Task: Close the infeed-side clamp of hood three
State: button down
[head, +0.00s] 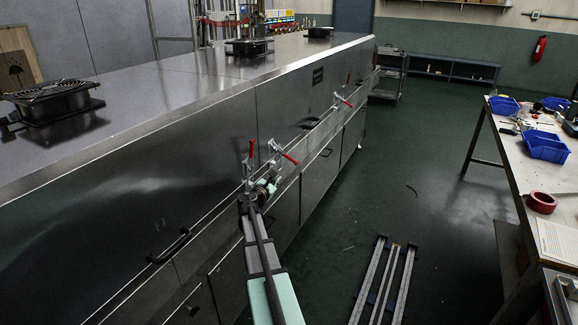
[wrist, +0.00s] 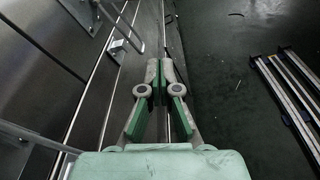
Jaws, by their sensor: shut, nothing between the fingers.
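Red-handled toggle clamps sit along the front of the long steel dryer (head: 180,150) in the head view. In the near pair, one clamp (head: 251,152) has its handle upright, and the other (head: 281,153) has its handle tilted outward. Farther along, one clamp (head: 341,99) has a tilted handle and another (head: 348,79) looks upright. I cannot tell which one is the infeed-side clamp of hood three. My gripper (head: 262,186) is just below the near pair; contact is unclear. In the wrist view my gripper (wrist: 160,73) is shut and empty, beside the dryer front, with a small metal bracket (wrist: 118,48) to its left.
A dark handle (head: 168,247) sticks out from the dryer front. A metal rail frame (head: 383,280) lies on the green floor. A workbench (head: 520,170) with blue bins (head: 546,147) stands at right. The aisle floor between is mostly clear. A cart (head: 388,75) stands by the far end.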

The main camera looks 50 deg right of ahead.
aim_at(286, 156)
dwell(0.4)
jog(key=d+r+p, duration=0.1)
jog(key=d+r, duration=0.1)
jog(key=d, duration=0.7)
jog(key=shift+w+r+p, duration=0.25)
jog(key=shift+p, duration=0.05)
dwell(0.3)
